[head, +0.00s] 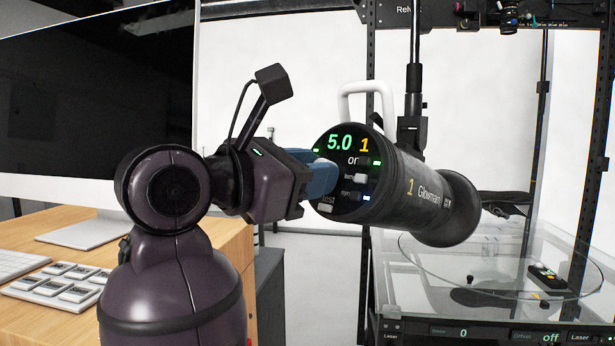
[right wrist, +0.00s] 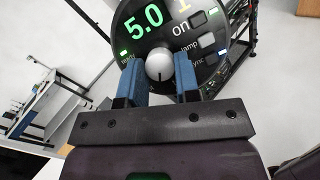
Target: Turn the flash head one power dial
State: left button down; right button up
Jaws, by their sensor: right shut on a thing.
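The flash head one (head: 432,200) is a black cylinder with a white handle on top, mounted on a stand in the head view. Its round rear panel shows a green 5.0 and a yellow 1. My right gripper (head: 322,178) reaches this panel from the left with blue fingers. In the right wrist view the power dial (right wrist: 159,64), a pale round knob with a dark mark at its lower edge, sits between the two fingertips. The right gripper (right wrist: 157,70) is shut on the dial. My left gripper is not in view.
A wooden desk (head: 190,245) with a large monitor (head: 95,90), a keyboard and a button pad (head: 62,283) stands at left. A glass turntable (head: 480,265) inside a black frame (head: 592,180) is at right, with a small dark device on it.

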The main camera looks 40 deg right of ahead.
dwell(0.4)
jog(key=o, duration=0.7)
jog(key=shift+c, duration=0.2)
jog(key=shift+o, duration=1.3)
